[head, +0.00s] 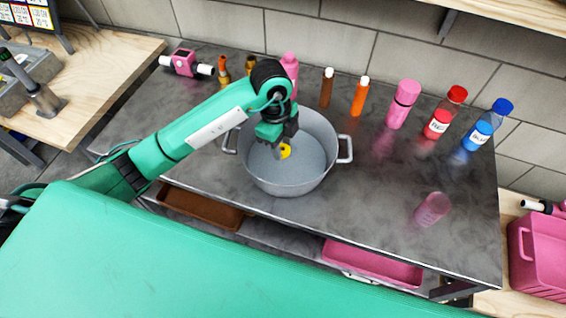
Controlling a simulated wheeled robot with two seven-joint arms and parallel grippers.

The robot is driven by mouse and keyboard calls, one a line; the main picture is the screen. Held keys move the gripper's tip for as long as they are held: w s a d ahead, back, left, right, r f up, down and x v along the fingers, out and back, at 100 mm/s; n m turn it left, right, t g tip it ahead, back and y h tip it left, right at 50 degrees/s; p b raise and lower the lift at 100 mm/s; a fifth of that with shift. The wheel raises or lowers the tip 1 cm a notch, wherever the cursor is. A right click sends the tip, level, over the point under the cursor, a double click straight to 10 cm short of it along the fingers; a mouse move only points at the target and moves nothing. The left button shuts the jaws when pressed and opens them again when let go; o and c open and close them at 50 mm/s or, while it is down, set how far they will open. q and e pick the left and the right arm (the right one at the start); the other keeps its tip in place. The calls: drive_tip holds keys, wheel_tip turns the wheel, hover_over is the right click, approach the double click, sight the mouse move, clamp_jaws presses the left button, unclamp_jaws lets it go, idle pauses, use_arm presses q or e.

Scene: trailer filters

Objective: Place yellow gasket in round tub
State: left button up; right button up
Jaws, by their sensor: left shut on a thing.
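The round tub (292,184) is a grey metal pot with two side handles, standing on the dark counter. My left gripper (281,146) points down over the tub's opening. It is shut on the yellow gasket (286,151), a small yellow piece seen at the fingertips, inside the tub's outline. I cannot tell how far the gasket is above the tub's floor. The gripper partly hides the gasket and the tub's back rim. My right gripper is not in view.
Behind the tub stand a pink bottle (289,68), a brown tube (326,88), an orange tube (360,97), a pink flask (402,104), a red bottle (438,122) and a blue bottle (479,136). A pink cup (432,209) is at right. The counter (380,215) is clear right of the tub.

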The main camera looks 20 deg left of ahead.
use_arm(q)
hover_over(283, 174)
drive_tip(key=f, duration=0.6)
drive_tip(key=shift+w+a+f+p, duration=0.1)
drive_tip(key=shift+a+f+p, duration=0.1)
drive_tip(key=shift+p, duration=0.15)
wheel_tip(283, 174, down, 3)
drive_tip(key=shift+f+p, duration=0.1)
drive_tip(key=shift+p, duration=0.2)
drive_tip(key=shift+f, duration=0.35)
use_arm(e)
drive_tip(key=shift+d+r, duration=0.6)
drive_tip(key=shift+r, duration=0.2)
use_arm(q)
drive_tip(key=shift+f, duration=0.2)
drive_tip(key=o, duration=1)
drive_tip(key=shift+c, duration=0.2)
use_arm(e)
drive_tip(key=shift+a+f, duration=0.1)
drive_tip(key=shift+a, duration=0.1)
use_arm(q)
drive_tip(key=shift+r, duration=0.1)
